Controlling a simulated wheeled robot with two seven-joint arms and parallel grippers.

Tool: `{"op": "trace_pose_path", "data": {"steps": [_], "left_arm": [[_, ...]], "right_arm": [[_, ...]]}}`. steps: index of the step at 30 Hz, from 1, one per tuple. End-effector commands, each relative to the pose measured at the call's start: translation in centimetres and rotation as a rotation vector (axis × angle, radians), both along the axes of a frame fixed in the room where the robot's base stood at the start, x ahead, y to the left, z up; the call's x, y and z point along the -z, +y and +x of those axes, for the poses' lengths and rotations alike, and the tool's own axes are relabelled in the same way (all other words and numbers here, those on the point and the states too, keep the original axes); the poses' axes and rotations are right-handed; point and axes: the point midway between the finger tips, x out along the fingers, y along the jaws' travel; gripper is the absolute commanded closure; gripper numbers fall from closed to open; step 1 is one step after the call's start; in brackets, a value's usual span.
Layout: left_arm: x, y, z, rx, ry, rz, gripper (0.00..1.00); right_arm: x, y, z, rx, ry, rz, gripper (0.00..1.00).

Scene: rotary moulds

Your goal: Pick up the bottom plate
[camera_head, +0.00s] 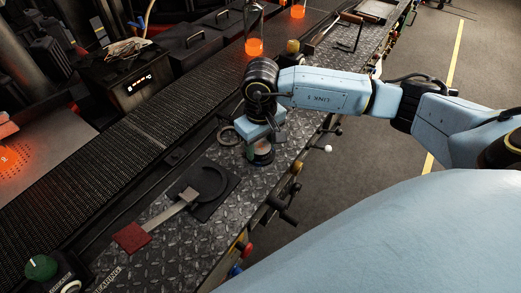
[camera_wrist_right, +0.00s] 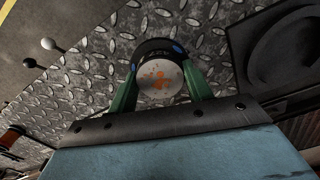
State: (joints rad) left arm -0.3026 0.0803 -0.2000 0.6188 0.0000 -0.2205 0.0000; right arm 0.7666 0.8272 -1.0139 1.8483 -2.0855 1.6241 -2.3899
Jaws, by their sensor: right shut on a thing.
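My right gripper (camera_head: 261,146) points down at the metal workbench. In the right wrist view its two green fingers (camera_wrist_right: 160,88) are closed on opposite sides of a round piece (camera_wrist_right: 160,78) with a grey metal face, orange marks and a dark rim. This round piece, perhaps the bottom plate, shows below the gripper in the head view (camera_head: 262,155) as a short dark cylinder, partly hidden by the gripper. I cannot tell whether it touches the bench. My left gripper is not in view.
A ring (camera_head: 228,136) lies left of the gripper. Glowing orange pieces (camera_head: 254,47) are at the back. Knobs and levers (camera_head: 289,205) line the bench's right edge.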

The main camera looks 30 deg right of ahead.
Motion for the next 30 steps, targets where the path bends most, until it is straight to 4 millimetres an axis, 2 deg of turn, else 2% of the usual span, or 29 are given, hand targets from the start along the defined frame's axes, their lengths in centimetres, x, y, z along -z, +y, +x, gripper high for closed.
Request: {"op": "trace_pose_path", "data": {"steps": [1,8,15,19,30], "left_arm": [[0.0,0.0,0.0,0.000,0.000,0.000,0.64],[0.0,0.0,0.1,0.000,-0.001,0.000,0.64],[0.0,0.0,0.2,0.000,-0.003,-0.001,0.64],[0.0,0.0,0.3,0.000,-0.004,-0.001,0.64],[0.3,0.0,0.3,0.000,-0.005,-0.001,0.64]], "right_arm": [[0.0,0.0,0.0,0.000,0.000,0.000,0.69],[0.0,0.0,0.0,0.000,0.000,0.000,0.99],[-0.3,0.0,0.1,0.000,-0.005,0.001,1.00],[-1.2,0.0,0.2,0.001,-0.007,0.001,1.00],[-7.7,0.0,0.2,-0.001,-0.009,0.001,1.00]]}}
